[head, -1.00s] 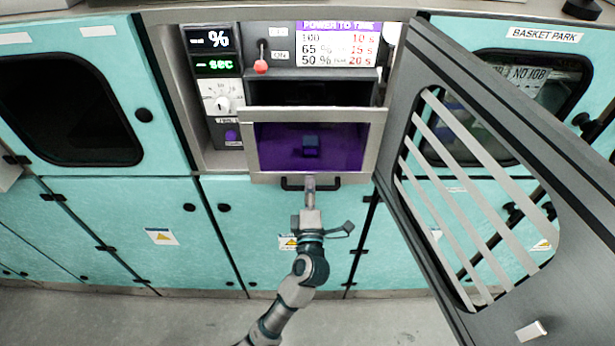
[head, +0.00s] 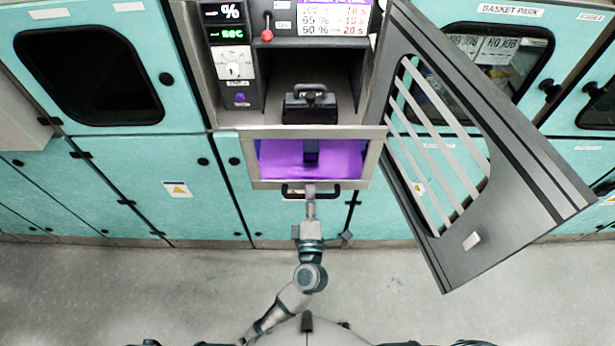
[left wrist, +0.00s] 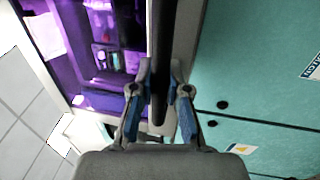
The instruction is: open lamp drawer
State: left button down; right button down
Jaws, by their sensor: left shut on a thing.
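The lamp drawer (head: 260,184) has a metal-framed front with a purple-lit window, below an open bay in the head view. Its black bar handle (head: 330,190) runs along the lower edge. My left gripper (head: 311,190) is shut on this handle near its middle. In the left wrist view the handle (left wrist: 163,40) passes between the two fingers (left wrist: 158,95), and the purple-lit window (left wrist: 100,45) lies to the left. I cannot tell how far the drawer stands out. My right gripper is not in view.
A grey slatted door (head: 480,150) stands open to the right. A black box with a handle (head: 310,105) sits in the bay above the drawer. A control panel (head: 235,65) is left of the bay. Teal cabinets (head: 150,190) flank it. The floor (head: 120,290) in front is clear.

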pick_arm(q)
jog(key=shift+s+d+f+p, duration=0.15)
jog(key=shift+s+p, duration=0.2)
jog(key=shift+s, duration=1.15)
jog(key=shift+s+d+f+p, duration=0.1)
jog(key=shift+s+p, duration=0.2)
jog(key=shift+s, duration=1.15)
